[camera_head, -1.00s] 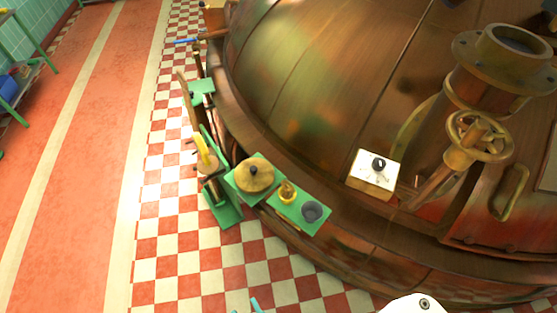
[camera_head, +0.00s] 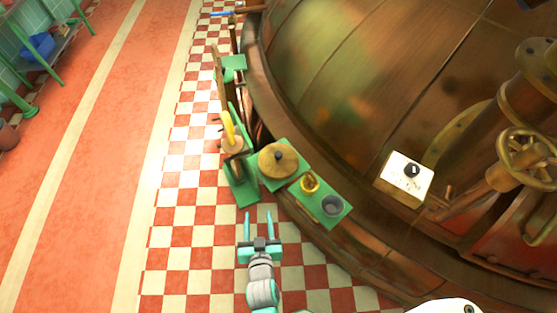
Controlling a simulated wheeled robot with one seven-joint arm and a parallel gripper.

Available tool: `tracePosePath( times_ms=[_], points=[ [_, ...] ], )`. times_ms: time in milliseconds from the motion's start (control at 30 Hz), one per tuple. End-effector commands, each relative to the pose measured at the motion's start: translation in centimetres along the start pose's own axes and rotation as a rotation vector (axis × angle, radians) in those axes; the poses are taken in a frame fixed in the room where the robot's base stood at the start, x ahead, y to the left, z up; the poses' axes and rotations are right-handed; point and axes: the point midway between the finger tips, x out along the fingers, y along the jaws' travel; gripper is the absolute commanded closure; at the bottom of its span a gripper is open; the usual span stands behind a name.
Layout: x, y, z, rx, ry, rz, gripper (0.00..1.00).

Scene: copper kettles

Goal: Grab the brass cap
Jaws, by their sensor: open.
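A round brass lid (camera_head: 272,164) with a dark knob lies on a green shelf beside the big copper kettle. A small shiny brass piece (camera_head: 310,184) sits just right of it on another green shelf. I cannot tell for sure which of the two is the brass cap. My gripper (camera_head: 257,218) is open and empty, its two teal fingers pointing up the picture. It appears below and left of both brass pieces, over the checkered floor, apart from them.
A dark grey cup (camera_head: 333,206) stands right of the small brass piece. A green stand (camera_head: 242,190) with a yellow-handled tool is left of the lid. The copper kettle (camera_head: 370,90) fills the right side, with a white dial box (camera_head: 405,176). The checkered floor is clear.

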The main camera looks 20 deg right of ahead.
Motion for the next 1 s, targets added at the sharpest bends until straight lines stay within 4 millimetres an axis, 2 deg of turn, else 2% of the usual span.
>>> tracePosePath(
  times_ms=[33,200,300,400,667,1000],
  points=[
    [2.3,0.4,-0.8,0.006,0.000,0.021,0.54],
    [8.7,2.5,-3.0,0.026,-0.025,0.102,0.54],
    [11.7,3.9,-4.6,0.037,-0.036,0.149,0.54],
    [14.0,5.3,-6.0,0.047,-0.043,0.191,0.54],
    [16.8,7.2,-7.7,0.059,-0.052,0.243,0.54],
    [21.2,8.4,-7.4,0.059,-0.054,0.245,0.54]
  ],
)
